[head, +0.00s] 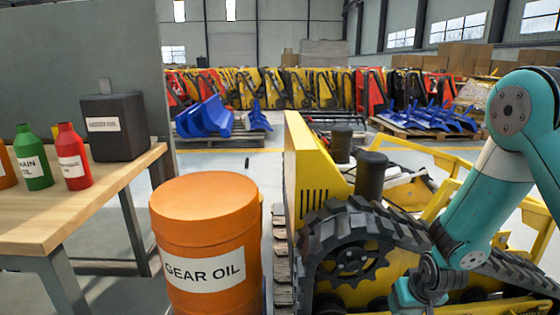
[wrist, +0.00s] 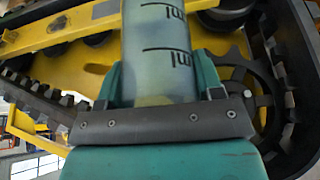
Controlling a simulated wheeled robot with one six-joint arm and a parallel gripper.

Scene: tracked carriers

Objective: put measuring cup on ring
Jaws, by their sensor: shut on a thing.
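In the wrist view, a clear measuring cup (wrist: 158,45) with black ml marks stands between the fingers of my gripper (wrist: 160,88). My gripper is shut on it, and the cup's upper end runs out of the top of the picture. In the head view, my teal arm reaches down at the right, and my gripper is at the bottom edge, beside the carrier's track; the cup is not visible there. I cannot make out a ring in either view.
A yellow tracked carrier (head: 300,165) with a black rubber track (head: 395,235) fills the middle and right. An orange gear oil drum (head: 207,225) stands left of it. A wooden bench (head: 60,205) holds a green bottle (head: 32,165), a red bottle (head: 72,165) and a dark box (head: 115,130).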

